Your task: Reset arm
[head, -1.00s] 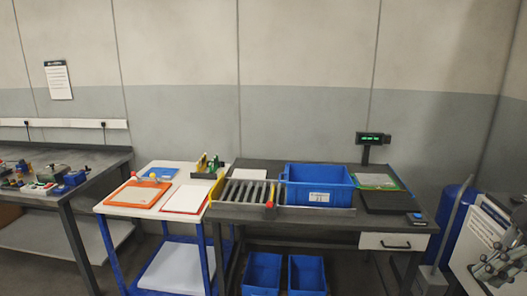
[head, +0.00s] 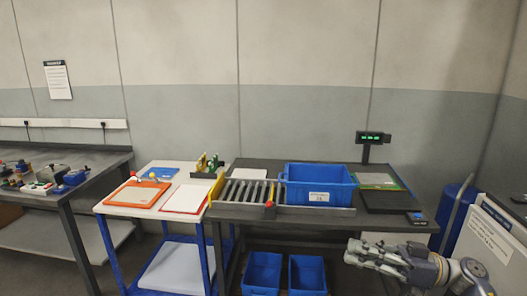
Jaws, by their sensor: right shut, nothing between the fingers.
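My right gripper (head: 358,254) shows at the lower right of the head view. Its fingers point left and are closed with nothing between them. It is in front of the dark workbench (head: 290,222), near the white drawer, which my arm partly covers. My left gripper is not in view.
A blue bin (head: 318,184) stands on the bench beside a roller rack (head: 247,192). A scale (head: 385,201) with a green-lit display (head: 373,137) is at the right. Two blue bins (head: 262,272) sit below. A white-topped cart (head: 150,207) and another table (head: 58,188) are left.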

